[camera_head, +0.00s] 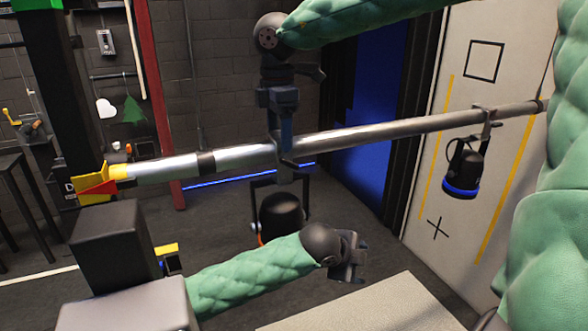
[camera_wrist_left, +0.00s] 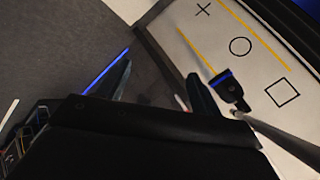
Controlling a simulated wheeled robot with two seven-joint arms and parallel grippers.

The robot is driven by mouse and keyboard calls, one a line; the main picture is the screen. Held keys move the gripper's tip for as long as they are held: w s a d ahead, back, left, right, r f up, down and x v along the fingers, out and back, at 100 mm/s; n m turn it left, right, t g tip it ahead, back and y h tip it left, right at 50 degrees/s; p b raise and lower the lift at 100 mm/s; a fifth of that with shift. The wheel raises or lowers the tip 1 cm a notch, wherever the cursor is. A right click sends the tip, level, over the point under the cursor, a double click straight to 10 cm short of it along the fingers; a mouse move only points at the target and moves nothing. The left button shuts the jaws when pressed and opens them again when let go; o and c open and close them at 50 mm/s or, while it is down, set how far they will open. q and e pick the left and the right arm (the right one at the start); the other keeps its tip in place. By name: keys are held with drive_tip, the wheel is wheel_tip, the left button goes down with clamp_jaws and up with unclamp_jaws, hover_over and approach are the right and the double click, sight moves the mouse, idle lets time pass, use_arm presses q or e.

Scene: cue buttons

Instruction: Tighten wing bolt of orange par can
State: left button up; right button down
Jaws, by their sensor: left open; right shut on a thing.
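The orange par can (camera_head: 281,213) is a black lamp that hangs from the metal pipe (camera_head: 350,134) in the middle of the head view. Only a sliver of its orange rim shows, and my left arm hides its lower part. My right gripper (camera_head: 286,136) points down at its clamp on the pipe. It is shut on the wing bolt there, which the fingers mostly hide. My left gripper (camera_head: 354,262) is open and empty, below and right of the lamp. Its spread fingers also show in the left wrist view (camera_wrist_left: 158,86).
A blue-rimmed par can (camera_head: 461,172) hangs farther right on the pipe; it also shows in the left wrist view (camera_wrist_left: 229,89). A white panel (camera_head: 420,205) with black shapes and yellow lines stands behind it. A pale tabletop (camera_head: 370,308) lies below my left gripper.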

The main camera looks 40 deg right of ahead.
use_arm(q)
drive_tip(key=a+r+m+t+y, duration=0.2)
drive_tip(key=a+r+m+t, duration=0.15)
drive_tip(key=r, duration=0.25)
drive_tip(key=a+r+m+t+y, duration=0.25)
drive_tip(key=r+m+t, duration=0.2)
drive_tip(key=r, duration=0.25)
drive_tip(key=m+t, duration=0.7)
drive_tip(key=t, duration=0.2)
approach(291, 165)
drive_tip(key=shift+x, duration=4.2)
drive_tip(key=shift+f, duration=0.1)
drive_tip(key=c, duration=1)
